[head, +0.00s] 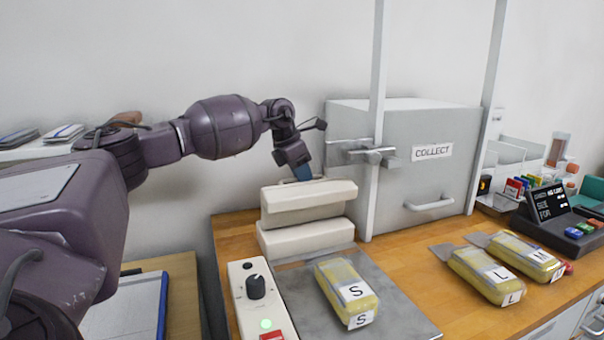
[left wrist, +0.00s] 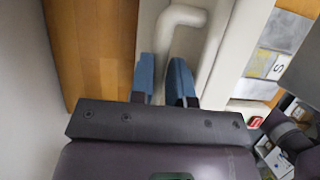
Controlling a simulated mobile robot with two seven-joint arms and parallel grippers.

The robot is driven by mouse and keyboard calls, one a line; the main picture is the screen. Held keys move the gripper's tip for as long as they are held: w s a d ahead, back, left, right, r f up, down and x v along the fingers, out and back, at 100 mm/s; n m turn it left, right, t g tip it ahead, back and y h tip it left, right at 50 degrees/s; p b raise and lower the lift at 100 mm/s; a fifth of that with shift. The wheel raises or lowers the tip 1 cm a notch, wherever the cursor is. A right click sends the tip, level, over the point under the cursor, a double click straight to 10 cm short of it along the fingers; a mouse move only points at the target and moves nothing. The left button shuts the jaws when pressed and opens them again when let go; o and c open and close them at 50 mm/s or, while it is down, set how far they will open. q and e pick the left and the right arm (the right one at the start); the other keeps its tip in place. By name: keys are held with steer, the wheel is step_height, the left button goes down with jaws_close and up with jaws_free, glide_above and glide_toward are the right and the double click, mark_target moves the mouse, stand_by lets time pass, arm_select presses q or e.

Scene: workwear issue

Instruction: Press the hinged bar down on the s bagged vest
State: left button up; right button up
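My right gripper is in neither view.
A control box (head: 258,300) with a knob and green light stands left of the plate. A grey COLLECT locker (head: 400,125) and its post stand behind. L (head: 484,272) and M (head: 522,254) bagged vests lie to the right.

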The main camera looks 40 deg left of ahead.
mark_target(314, 189)
arm_select(q)
jaws_close()
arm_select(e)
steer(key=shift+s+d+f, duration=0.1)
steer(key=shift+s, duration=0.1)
arm_select(q)
steer(key=d+p, duration=0.1)
steer(key=s+d+p, duration=0.1)
steer(key=d+r+p, duration=0.1)
steer(key=shift+s+d, duration=0.1)
steer(key=shift+s, duration=0.25)
steer(key=shift+s+d+f+p, duration=0.3)
steer(key=shift+d+p, duration=0.2)
steer(key=shift+d, duration=0.1)
steer(key=shift+s+d+f+p, duration=0.15)
steer(key=shift+s+d+p, duration=0.15)
steer(key=shift+d+p, duration=0.2)
steer(key=shift+s+d+f, duration=0.25)
steer(key=shift+d+f, duration=0.1)
steer(key=shift+d, duration=0.15)
steer(key=shift+d+f, duration=0.1)
steer(key=shift+d, duration=0.05)
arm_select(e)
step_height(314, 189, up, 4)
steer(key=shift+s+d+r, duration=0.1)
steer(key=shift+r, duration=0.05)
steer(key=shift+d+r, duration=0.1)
